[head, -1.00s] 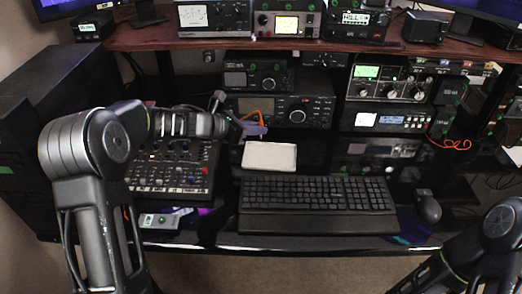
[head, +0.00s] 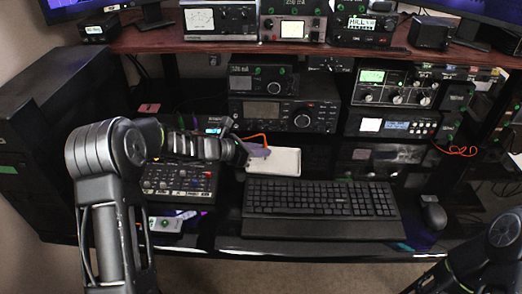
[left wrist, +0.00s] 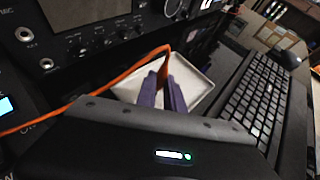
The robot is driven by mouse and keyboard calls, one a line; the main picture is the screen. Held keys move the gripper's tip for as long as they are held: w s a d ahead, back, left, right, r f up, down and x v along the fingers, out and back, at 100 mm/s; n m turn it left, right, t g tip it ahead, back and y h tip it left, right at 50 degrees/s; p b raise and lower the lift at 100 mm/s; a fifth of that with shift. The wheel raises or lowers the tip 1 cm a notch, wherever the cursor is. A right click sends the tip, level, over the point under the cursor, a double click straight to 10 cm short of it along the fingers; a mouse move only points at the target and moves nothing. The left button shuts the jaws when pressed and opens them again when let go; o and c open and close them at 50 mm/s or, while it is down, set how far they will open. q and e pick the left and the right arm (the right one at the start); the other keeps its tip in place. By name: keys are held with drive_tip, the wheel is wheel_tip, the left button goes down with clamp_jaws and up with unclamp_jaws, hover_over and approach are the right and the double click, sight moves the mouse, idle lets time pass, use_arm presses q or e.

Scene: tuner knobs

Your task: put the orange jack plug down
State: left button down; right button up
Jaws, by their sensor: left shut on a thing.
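My left gripper (head: 258,150) reaches in from the left, its purple fingertips over the left part of the white tray (head: 285,163). In the left wrist view, the purple fingers (left wrist: 163,91) are shut on the orange jack plug (left wrist: 166,62), which shows as an orange piece between and above them. Its orange cable (left wrist: 95,92) runs off to the left. The plug's tip is hidden by the fingers. The tray (left wrist: 198,82) lies behind and below the fingers; I cannot tell whether the plug touches it. My right gripper is out of view.
A black keyboard (head: 320,209) lies just in front of the tray. Radio units (head: 284,114) with knobs stand behind it. A mixer (head: 180,183) is to the left, and a mouse (head: 434,215) is to the right.

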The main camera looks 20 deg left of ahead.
use_arm(q)
drive_tip(key=c, duration=1.5)
unclamp_jaws()
drive_tip(key=shift+o, duration=0.2)
drive_tip(key=shift+r, duration=0.1)
drive_tip(key=v, duration=1.2)
